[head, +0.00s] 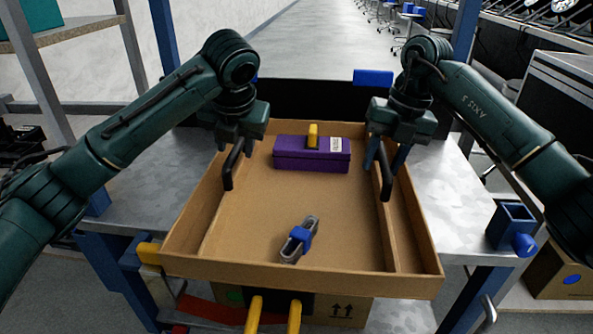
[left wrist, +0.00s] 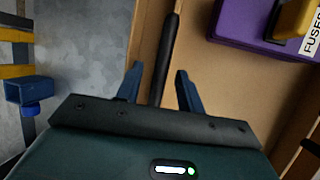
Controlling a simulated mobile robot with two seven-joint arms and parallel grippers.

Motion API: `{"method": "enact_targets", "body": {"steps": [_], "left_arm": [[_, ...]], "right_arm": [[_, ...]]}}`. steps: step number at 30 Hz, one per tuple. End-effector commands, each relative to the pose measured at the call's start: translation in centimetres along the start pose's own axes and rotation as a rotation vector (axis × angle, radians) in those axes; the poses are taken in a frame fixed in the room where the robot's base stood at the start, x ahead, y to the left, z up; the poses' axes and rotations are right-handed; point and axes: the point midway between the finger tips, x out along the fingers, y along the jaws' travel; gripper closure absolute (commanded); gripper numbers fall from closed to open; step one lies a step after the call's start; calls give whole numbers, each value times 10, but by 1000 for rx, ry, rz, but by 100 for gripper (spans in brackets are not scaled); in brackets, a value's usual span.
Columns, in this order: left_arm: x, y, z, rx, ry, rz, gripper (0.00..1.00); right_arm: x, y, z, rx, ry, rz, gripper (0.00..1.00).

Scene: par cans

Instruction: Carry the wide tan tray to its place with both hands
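The wide tan tray (head: 355,268) rests on the grey metal bench, its front edge towards me. It has a dark bar handle near each side, a left handle (head: 229,172) and a right handle (head: 385,180). My left gripper (head: 238,148) is over the left handle. In the left wrist view its blue fingers (left wrist: 158,84) stand apart on either side of the bar, with gaps showing. My right gripper (head: 386,156) is over the right handle, its blue fingers apart with the bar between them. Its exact contact is too small to tell.
In the tray lie a purple box (head: 300,160) with a yellow handle and a grey item (head: 309,226) with a blue band. The bench (head: 450,185) is bare on both sides. A blue holder (head: 510,226) is at its right edge. A cardboard box (head: 345,312) sits below.

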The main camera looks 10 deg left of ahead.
Motion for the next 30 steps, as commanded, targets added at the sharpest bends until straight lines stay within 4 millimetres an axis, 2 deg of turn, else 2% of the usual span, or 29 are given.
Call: {"method": "enact_targets", "body": {"steps": [6,12,20,23,30], "left_arm": [[-51,1,2,0,-8,2,62],[-83,1,1,-1,-6,2,62],[-98,1,0,-2,-1,2,62],[-99,0,0,-2,1,1,62],[-98,0,0,-2,0,1,62]], "right_arm": [[0,0,0,-1,0,0,62],[0,0,0,-1,0,0,62],[-5,0,0,0,-2,0,62],[-17,0,1,0,-5,0,62],[-68,0,1,0,-5,0,62]]}}
